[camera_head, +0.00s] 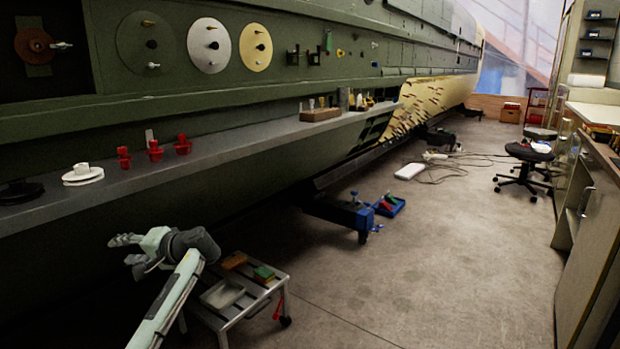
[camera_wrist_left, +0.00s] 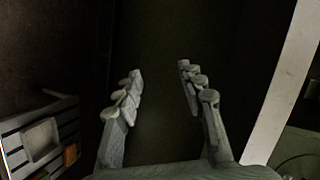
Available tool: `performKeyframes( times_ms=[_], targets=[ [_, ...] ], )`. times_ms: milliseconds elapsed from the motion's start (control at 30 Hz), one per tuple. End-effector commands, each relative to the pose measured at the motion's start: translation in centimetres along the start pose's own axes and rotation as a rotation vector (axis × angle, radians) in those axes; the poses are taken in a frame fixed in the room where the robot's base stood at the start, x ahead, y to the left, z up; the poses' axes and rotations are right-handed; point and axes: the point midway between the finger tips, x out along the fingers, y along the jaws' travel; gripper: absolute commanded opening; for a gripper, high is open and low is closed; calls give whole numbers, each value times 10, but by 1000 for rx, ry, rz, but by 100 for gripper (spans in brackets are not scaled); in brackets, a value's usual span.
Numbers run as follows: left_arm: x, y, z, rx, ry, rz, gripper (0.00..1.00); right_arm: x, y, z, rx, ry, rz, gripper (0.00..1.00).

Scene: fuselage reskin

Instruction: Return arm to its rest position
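My left arm (camera_head: 166,308) comes in from the bottom left of the head view. Its gripper (camera_head: 128,251) is left of the small metal trolley, in front of the dark green fuselage side and below the grey ledge. In the left wrist view the gripper (camera_wrist_left: 160,100) has its two fingers wide apart. Nothing is between them; only a dark surface shows behind. My right gripper is in neither view.
The grey ledge (camera_head: 222,148) holds red fittings (camera_head: 155,151) and a white disc (camera_head: 83,175). The small trolley (camera_head: 235,310) carries a pale tray (camera_head: 222,294). A blue stand (camera_head: 347,212) and a black stool (camera_head: 528,153) stand on the floor.

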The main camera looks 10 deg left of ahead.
Motion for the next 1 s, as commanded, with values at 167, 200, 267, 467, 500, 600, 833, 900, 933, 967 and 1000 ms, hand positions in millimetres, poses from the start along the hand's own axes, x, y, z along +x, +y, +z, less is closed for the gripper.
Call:
performKeyframes(
  times_ms=[167, 200, 267, 467, 500, 600, 833, 900, 933, 967, 1000],
  targets=[
    [-18, 72, -52, -40, 218, 319, 40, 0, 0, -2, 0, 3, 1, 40],
    [-26, 87, -63, -60, 267, 393, 40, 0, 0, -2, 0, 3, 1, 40],
    [-41, 106, -80, -94, 335, 497, 40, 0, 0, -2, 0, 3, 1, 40],
    [-102, 147, -126, -247, 528, 815, 40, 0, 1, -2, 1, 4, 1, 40],
    [-116, 151, -135, -284, 561, 874, 40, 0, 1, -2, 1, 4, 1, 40],
    [-115, 189, -99, -236, 524, 896, 40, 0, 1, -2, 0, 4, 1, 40],
    [-121, 262, -12, -144, 446, 954, 40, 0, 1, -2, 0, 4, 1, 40],
    [-124, 287, 25, -109, 413, 977, 40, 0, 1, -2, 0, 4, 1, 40],
    [-125, 298, 43, -93, 397, 988, 40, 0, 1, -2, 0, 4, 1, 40],
    [-127, 309, 62, -76, 380, 999, 40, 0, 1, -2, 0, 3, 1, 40],
    [-130, 324, 89, -53, 356, 1015, 40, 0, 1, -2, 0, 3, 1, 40]
  ],
)
